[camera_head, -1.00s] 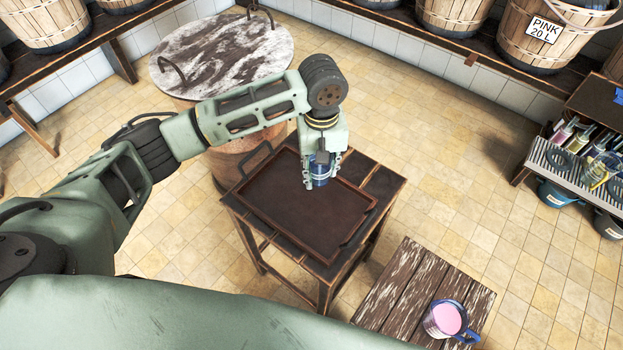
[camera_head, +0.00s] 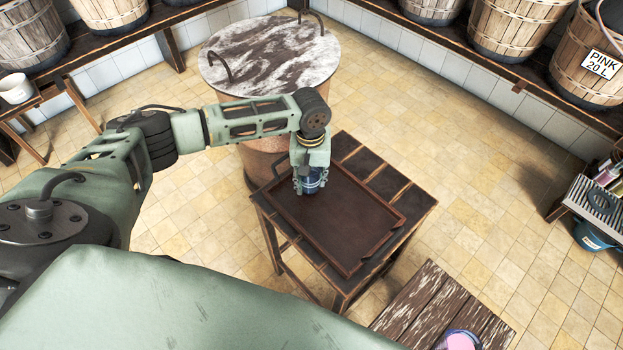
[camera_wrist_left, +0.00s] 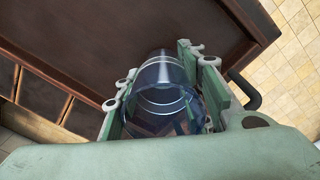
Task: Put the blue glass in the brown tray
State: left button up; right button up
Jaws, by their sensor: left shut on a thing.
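The blue glass (camera_head: 312,183) is between the fingers of my left gripper (camera_head: 311,188), which is shut on it. In the left wrist view the glass (camera_wrist_left: 160,98) shows as clear blue glass with pale rings, held between the two fingers (camera_wrist_left: 165,105). The brown tray (camera_head: 345,238) lies on a small wooden table, and the glass is over its upper left part in the head view. I cannot tell whether the glass touches the tray floor. The tray also fills much of the left wrist view (camera_wrist_left: 90,35). My right gripper is not in view.
The wooden table (camera_head: 405,205) has bare slats beside the tray. A round marbled lid (camera_head: 270,55) on a barrel stands behind. A weathered stool (camera_head: 430,305) at the lower right bears a mug of pink liquid (camera_head: 460,341). Wooden baskets line the back shelf.

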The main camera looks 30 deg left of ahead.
pick_arm(q)
jog(key=shift+w+f, duration=0.1)
jog(key=shift+f, duration=0.55)
jog(key=o, duration=1.2)
jog(key=shift+f, duration=0.1)
jog(key=shift+o, duration=0.2)
notch_tip(320, 180, up, 12)
